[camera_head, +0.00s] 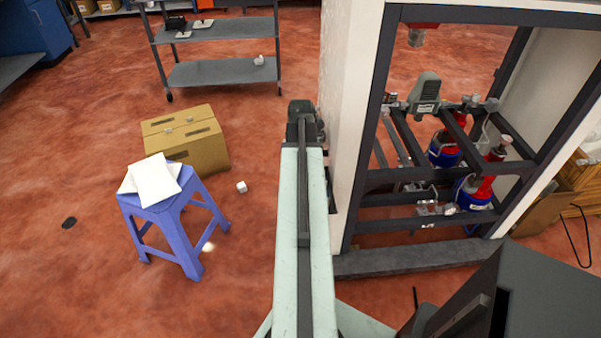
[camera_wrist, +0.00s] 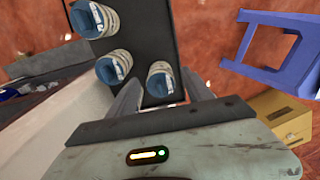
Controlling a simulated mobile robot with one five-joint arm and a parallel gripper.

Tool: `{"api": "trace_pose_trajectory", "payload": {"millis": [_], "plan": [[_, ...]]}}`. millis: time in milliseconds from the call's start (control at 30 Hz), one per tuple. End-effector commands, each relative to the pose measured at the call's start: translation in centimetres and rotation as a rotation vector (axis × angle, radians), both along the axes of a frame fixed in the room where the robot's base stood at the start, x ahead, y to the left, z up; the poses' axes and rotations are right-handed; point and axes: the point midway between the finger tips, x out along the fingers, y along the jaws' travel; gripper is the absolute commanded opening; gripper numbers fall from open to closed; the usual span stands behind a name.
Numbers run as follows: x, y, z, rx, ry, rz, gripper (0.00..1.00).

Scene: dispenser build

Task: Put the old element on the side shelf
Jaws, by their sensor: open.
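In the wrist view my gripper (camera_wrist: 164,76) is open, with one finger to each side of a cylindrical element (camera_wrist: 162,86) with a blue end and a pale ribbed body. I cannot tell whether the fingers touch it. Two similar elements, an upper one (camera_wrist: 95,18) and a left one (camera_wrist: 113,68), are on the same dark shelf (camera_wrist: 150,35). I cannot tell which one is the old element. In the head view my gripper (camera_head: 304,112) is beside the cabinet's white side wall; the dark shelf and the elements cannot be made out there.
The open-framed cabinet (camera_head: 350,110) stands right of my arm, with red-and-blue units (camera_head: 472,192) inside. A blue stool (camera_head: 172,212) with papers and a cardboard box (camera_head: 190,145) are at left. A grey metal rack (camera_head: 222,72) stands behind. Red floor between is mostly clear.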

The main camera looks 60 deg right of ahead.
Motion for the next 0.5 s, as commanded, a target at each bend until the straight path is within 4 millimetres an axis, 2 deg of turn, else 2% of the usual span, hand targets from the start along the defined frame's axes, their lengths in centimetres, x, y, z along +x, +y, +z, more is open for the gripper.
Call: {"api": "trace_pose_trajectory", "payload": {"millis": [167,267,500], "plan": [[0.0,0.0,1.5,0.0,0.0,0.0,0.59],[0.0,0.0,3.2,0.0,0.0,0.0,0.59],[0.0,0.0,8.7,0.0,0.0,0.0,0.59]]}}
